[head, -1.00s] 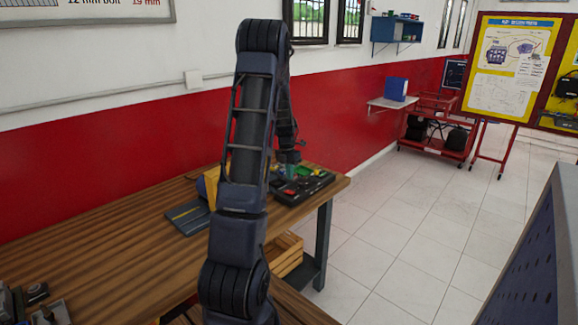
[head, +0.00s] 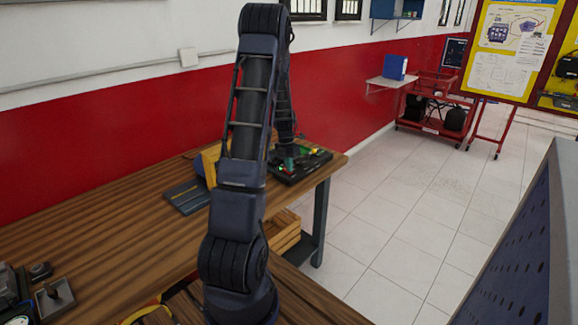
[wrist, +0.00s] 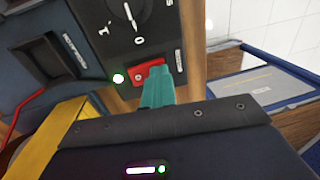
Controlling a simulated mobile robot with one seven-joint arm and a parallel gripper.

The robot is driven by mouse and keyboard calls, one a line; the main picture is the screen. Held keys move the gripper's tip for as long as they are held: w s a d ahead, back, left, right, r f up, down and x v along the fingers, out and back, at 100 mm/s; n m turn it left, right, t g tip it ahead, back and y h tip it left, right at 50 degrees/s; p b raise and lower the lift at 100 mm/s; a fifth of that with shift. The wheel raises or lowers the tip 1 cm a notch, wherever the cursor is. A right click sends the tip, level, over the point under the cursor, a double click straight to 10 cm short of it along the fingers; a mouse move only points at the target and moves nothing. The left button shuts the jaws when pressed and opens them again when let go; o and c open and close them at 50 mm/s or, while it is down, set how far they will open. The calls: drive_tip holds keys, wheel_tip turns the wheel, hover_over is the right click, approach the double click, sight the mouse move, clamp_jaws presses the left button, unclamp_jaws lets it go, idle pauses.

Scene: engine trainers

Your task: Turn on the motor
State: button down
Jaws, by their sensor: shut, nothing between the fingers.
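In the wrist view a dark control panel (wrist: 95,35) carries a rotary knob (wrist: 130,12) with a "0" mark below it. Under the knob sits a red switch (wrist: 176,70) with a white symbol. A small pale light (wrist: 118,78) glows on the panel left of the switch. My gripper (wrist: 155,80) has teal fingers, shut and empty, right in front of the red switch and covering part of it. I cannot tell whether they touch it. In the head view my gripper (head: 288,158) is small, at the far right end of the bench.
The wooden bench (head: 120,240) runs along the red wall. A dark flat case (head: 187,196) lies left of my arm. Small devices (head: 50,298) sit front left. The tiled floor (head: 400,190) right is clear.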

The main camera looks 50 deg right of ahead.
drive_tip(key=shift+w, duration=0.15)
drive_tip(key=shift+w+r, duration=0.1)
drive_tip(key=shift+w, duration=0.55)
drive_tip(key=shift+r, duration=0.1)
wheel_tip(320, 180, up, 14)
drive_tip(key=w, duration=0.2)
idle(0.5)
idle(0.5)
